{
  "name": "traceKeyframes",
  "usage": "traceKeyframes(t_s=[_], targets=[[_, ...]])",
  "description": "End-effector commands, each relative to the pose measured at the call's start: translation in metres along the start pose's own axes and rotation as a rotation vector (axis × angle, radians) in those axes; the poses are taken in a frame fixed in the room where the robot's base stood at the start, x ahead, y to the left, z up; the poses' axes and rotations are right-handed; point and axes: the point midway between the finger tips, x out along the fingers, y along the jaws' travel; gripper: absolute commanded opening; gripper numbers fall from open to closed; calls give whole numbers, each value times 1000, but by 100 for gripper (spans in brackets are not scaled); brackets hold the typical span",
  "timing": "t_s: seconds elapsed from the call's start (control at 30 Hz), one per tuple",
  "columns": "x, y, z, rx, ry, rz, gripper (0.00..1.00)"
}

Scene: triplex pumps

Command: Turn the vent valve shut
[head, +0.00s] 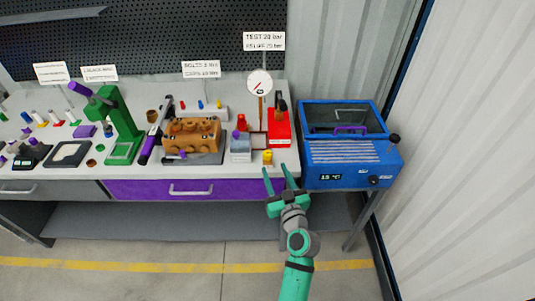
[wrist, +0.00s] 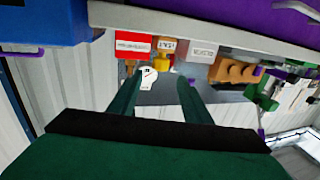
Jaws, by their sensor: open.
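A small yellow fitting (head: 267,157), which looks like the vent valve, stands at the front edge of the bench beside the red pump unit (head: 279,127). In the wrist view, the yellow piece (wrist: 166,59) shows near the top, between the red block (wrist: 133,44) and a grey block (wrist: 203,52); its label is too small to read surely. My gripper (head: 275,169) is open and empty, in front of the bench edge near the yellow fitting. In the wrist view, my gripper's fingers (wrist: 157,86) are apart with nothing between them. Contact with the fitting is not visible.
A round gauge (head: 260,83) stands behind the pump. A blue bath (head: 345,158) is close on the right. A brown pump block (head: 191,137) and a green press (head: 119,130) are left. A purple drawer (head: 205,189) lies below the bench top. The floor in front is clear.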

Motion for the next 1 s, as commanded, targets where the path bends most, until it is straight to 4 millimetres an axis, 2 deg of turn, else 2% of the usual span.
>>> traceKeyframes(t_s=[0.3,0.5,0.7,1.0], targets=[[53,0,-1,-3,0,-2,44],[80,0,0,-2,-1,-1,44],[93,-1,0,-1,-1,0,44],[95,0,0,0,0,1,44]])
